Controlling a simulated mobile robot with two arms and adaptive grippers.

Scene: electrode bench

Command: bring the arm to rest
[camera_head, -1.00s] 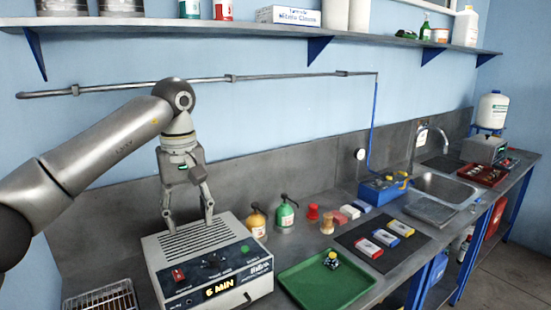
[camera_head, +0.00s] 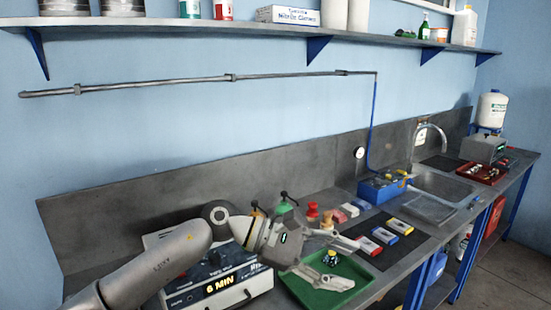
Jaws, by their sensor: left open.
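My left arm comes in low from the left, and its wrist lies in front of the white and black device (camera_head: 220,285) with the "6 MIN" display, hiding much of its top. My left gripper (camera_head: 347,263) points right with its fingers spread apart, open and empty. It is over the green tray (camera_head: 318,296). A small dark and yellow item (camera_head: 330,257) in the tray shows between the fingers; I cannot tell how high the fingers are above it. My right gripper is not in view.
Small boxes (camera_head: 384,235) lie on a dark mat right of the tray. A blue box (camera_head: 385,189), sink (camera_head: 440,186) and red tray (camera_head: 482,173) are farther right. A shelf (camera_head: 250,32) and pipe run along the wall.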

